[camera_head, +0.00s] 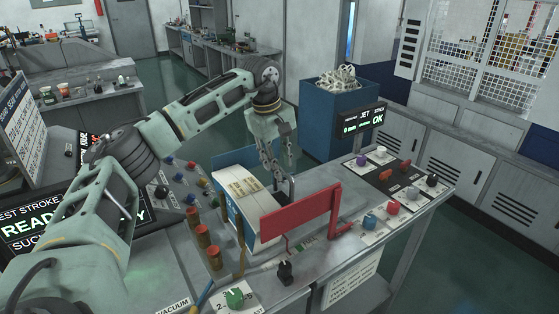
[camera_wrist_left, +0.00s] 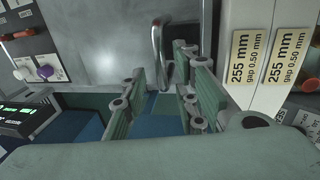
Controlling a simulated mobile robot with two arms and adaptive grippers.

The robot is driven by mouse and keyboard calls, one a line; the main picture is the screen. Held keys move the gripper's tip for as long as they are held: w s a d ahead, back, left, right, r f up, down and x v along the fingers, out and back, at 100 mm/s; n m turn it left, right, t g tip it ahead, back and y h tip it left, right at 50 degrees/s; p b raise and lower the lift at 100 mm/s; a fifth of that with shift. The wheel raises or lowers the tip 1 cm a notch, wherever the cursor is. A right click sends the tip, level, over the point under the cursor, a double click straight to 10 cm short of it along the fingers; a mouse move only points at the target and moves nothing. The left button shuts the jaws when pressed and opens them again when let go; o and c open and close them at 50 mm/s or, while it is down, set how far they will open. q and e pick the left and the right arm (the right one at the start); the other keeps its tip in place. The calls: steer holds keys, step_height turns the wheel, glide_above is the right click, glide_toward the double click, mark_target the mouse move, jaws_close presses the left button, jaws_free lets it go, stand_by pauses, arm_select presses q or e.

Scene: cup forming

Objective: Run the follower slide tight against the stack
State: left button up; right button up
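The white stack (camera_head: 258,207) stands on the bench in the head view, with cream labels on top. In the left wrist view the stack (camera_wrist_left: 290,18) is at the upper right, its labels reading 255 mm, gap 0.50 mm. A bent metal handle on a dark block (camera_head: 285,188), which looks like the follower slide, stands beside the stack's right end. In the wrist view the handle (camera_wrist_left: 158,42) rises beyond my fingers. My left gripper (camera_head: 281,166) points down just above the handle. It (camera_wrist_left: 163,80) is open, with an empty gap between its fingers. My right gripper is out of view.
A red plate (camera_head: 302,217) stands upright in front of the stack. Brown posts (camera_head: 208,244) and small knobs lie to the left. A dark panel with knobs (camera_head: 395,176) is on the right. A blue bin (camera_head: 335,122) and a JET STACK OK display (camera_head: 363,121) stand behind.

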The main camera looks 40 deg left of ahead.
arm_select(q)
steer(key=shift+f, duration=0.25)
steer(key=shift+s, duration=0.1)
jaws_close()
stand_by(0.3)
